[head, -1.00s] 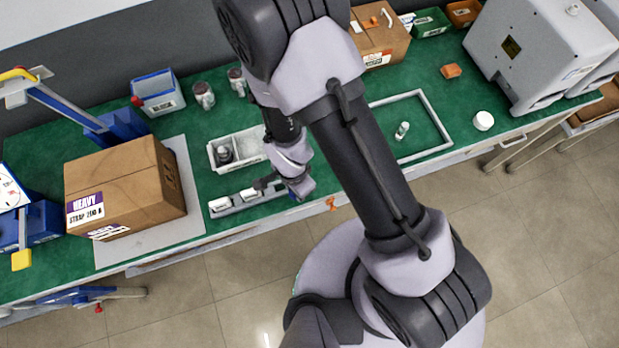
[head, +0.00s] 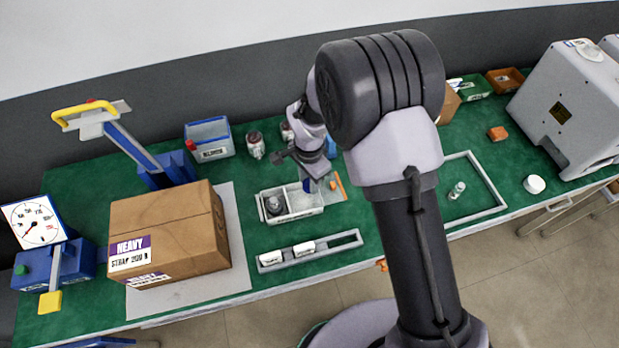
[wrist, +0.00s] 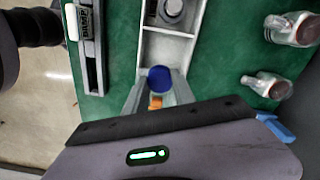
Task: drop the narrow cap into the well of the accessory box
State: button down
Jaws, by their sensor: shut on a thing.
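My gripper (wrist: 158,92) is shut on a blue cap (wrist: 159,79), which sits between its fingertips in the wrist view. In the head view my gripper (head: 311,184) is at the right end of the white accessory box (head: 292,216), with the blue cap (head: 307,186) just visible under it. The box has two compartments. The left one holds a dark round part (head: 274,205); the right one looks empty. In the wrist view the cap overlaps the near end of the empty compartment (wrist: 164,50). Its height above the box is unclear.
A grey rack (head: 335,243) with two white labelled pieces lies in front of the box. A large carton (head: 170,235) stands left. Jars (head: 255,145) and a blue bin (head: 209,140) stand behind. A white frame (head: 485,180) lies right.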

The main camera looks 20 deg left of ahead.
jog(key=shift+f, duration=0.35)
jog(key=shift+r, duration=0.1)
jog(key=c, duration=1)
grip_release()
jog(key=shift+o, duration=0.2)
notch_tip(320, 180, up, 17)
jog(key=p, duration=0.3)
jog(key=shift+r+p, duration=0.2)
jog(key=shift+p, duration=0.1)
